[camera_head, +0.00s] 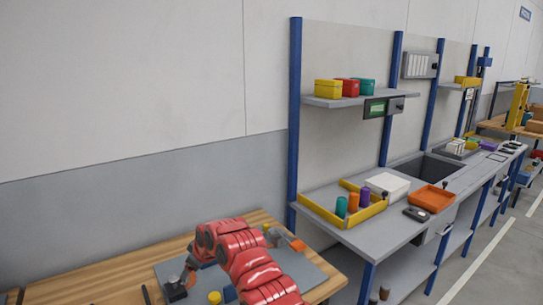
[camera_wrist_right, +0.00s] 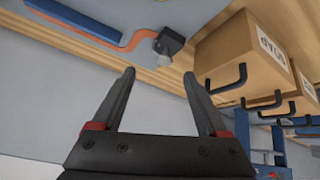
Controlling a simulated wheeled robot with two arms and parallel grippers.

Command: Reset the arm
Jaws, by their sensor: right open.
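My right gripper (camera_wrist_right: 164,80) is open, with two dark fingers spread and nothing between them in the right wrist view. In the camera_head view a red arm of mine (camera_head: 255,268) reaches in from the bottom and bends left over the workbench. Its far end is small and partly hidden there, close to a dark object (camera_head: 175,291) on the grey mat (camera_head: 305,272); I cannot tell whether they touch. My left gripper is not in view.
A wooden workbench (camera_head: 110,280) carries the mat, a yellow cylinder (camera_head: 214,297) and a blue piece (camera_head: 230,294). A grey bench with a yellow-edged tray (camera_head: 325,213) and orange tray (camera_head: 432,198) stands right. The wrist view shows cardboard boxes (camera_wrist_right: 225,50) and black hooks (camera_wrist_right: 230,80).

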